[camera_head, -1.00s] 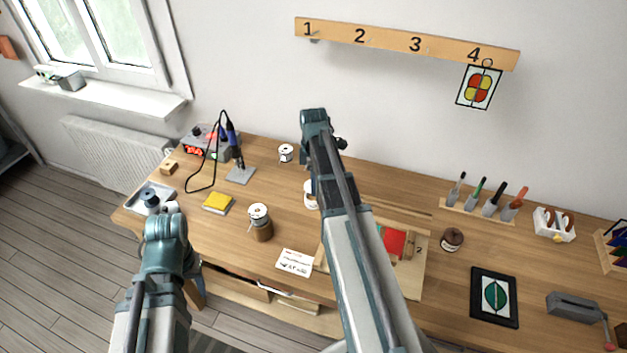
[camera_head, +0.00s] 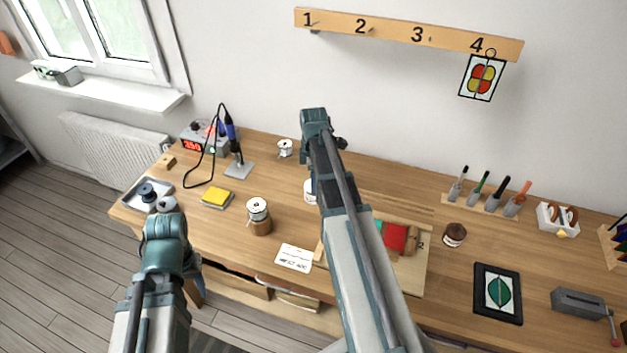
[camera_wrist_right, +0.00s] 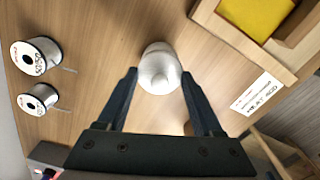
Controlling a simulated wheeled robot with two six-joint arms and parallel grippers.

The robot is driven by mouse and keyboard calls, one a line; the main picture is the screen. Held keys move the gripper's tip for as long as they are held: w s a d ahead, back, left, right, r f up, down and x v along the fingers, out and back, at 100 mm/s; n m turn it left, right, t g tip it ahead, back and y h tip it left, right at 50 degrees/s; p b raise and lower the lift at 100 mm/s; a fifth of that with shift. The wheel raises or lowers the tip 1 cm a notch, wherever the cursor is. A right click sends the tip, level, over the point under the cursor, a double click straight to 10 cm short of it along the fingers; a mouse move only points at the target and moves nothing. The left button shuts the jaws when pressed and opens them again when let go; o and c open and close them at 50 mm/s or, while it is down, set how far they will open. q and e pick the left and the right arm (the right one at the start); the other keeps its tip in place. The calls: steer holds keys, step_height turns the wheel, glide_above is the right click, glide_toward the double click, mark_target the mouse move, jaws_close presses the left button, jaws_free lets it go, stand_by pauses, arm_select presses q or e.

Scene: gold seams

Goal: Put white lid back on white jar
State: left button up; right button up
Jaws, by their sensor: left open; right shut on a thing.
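In the right wrist view my right gripper (camera_wrist_right: 159,73) is shut on the white lid (camera_wrist_right: 158,66), a rounded white piece between its fingertips. What lies directly beneath the lid is hidden there. In the head view the white jar (camera_head: 309,190) stands upright on the workbench, mostly hidden behind my right arm; only its left side shows. My right fingers and the lid cannot be made out in that view. My left gripper (camera_head: 165,222) is open at the bench's left end, away from the jar; its fingers are hardly visible.
A paper card (camera_head: 294,257) lies in front, and a wooden board (camera_head: 420,275) with coloured pieces is right. The soldering iron (camera_head: 230,135) stands at back left. Bare wood lies between the spools and jar.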

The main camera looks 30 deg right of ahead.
steer(key=shift+f+b, duration=0.7)
steer(key=shift+b, duration=0.05)
stand_by(1.1)
steer(key=o, duration=1.4)
steer(key=shift+c, duration=0.2)
steer(key=shift+r, duration=0.1)
step_height(320, 180, up, 7)
steer(key=p, duration=0.7)
